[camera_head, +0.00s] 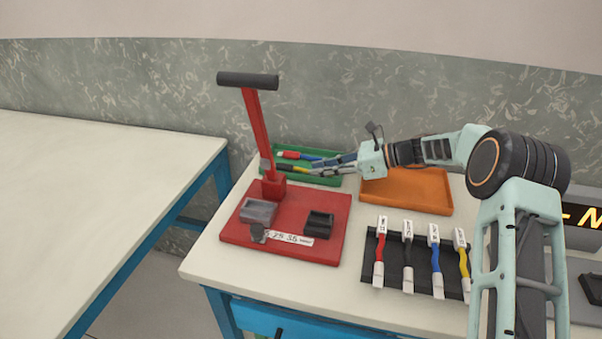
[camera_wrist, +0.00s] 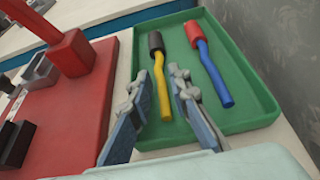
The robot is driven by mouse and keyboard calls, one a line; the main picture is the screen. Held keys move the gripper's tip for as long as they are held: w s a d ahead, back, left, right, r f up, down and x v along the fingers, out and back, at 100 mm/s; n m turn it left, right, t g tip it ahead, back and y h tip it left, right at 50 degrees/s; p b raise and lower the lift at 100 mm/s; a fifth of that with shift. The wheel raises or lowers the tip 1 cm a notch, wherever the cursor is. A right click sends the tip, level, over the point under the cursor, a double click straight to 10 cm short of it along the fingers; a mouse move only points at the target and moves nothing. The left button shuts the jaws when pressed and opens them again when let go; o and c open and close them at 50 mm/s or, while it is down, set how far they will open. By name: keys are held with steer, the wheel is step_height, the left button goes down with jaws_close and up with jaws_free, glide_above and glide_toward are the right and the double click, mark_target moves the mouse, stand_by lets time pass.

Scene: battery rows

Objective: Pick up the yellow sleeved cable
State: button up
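A yellow cable (camera_wrist: 162,93) with a black sleeve at one end lies in the green tray (camera_wrist: 251,100). In the head view the yellow cable (camera_head: 301,170) is partly covered by my gripper. A blue cable (camera_wrist: 215,74) with a red sleeved end lies beside it in the same tray. My gripper (camera_wrist: 160,77) is open and empty over the tray. The yellow cable shows between its two fingers in the wrist view; I cannot tell how high the fingertips are above it. My gripper (camera_head: 316,167) also shows over the tray in the head view.
A red press (camera_head: 236,235) with a tall lever stands left of the tray. An empty orange tray (camera_head: 407,201) lies to the right. A black mat (camera_head: 393,275) in front holds several white-ended cables, including a yellow one (camera_head: 463,262). A wall stands behind.

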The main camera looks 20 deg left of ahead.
steer(key=shift+a, duration=0.1)
steer(key=shift+c, duration=0.4)
jaws_close()
step_height(320, 180, up, 10)
steer(key=p, duration=0.2)
